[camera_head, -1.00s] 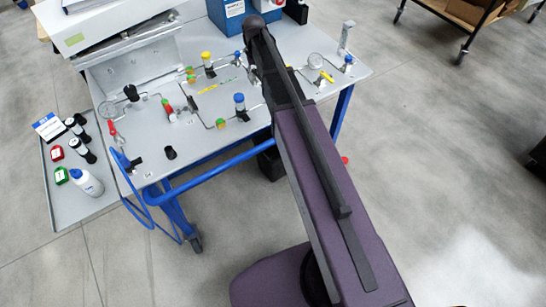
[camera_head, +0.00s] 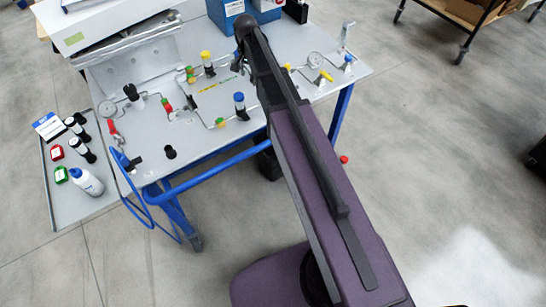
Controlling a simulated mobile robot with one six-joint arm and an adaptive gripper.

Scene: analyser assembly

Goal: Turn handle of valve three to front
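The grey panel table (camera_head: 205,145) carries a line of pipes and valves. A yellow-capped part (camera_head: 207,62) stands at its middle back, and a blue-capped part (camera_head: 240,106) stands nearer the front. Smaller handles are red (camera_head: 168,108) on the left and yellow (camera_head: 325,76) on the right. I cannot read any label that marks valve three. My purple and black arm reaches over the table from the lower right. My gripper (camera_head: 238,67) is small and dark, mostly hidden below the arm's end, near the pipes between the yellow and blue caps. Its fingers cannot be made out.
A side tray (camera_head: 62,215) on the left holds a white bottle (camera_head: 86,181), black cylinders and red and green items. A white analyser (camera_head: 100,22) and blue boxes (camera_head: 226,12) stand at the back. A blue rail (camera_head: 205,180) runs along the table's front.

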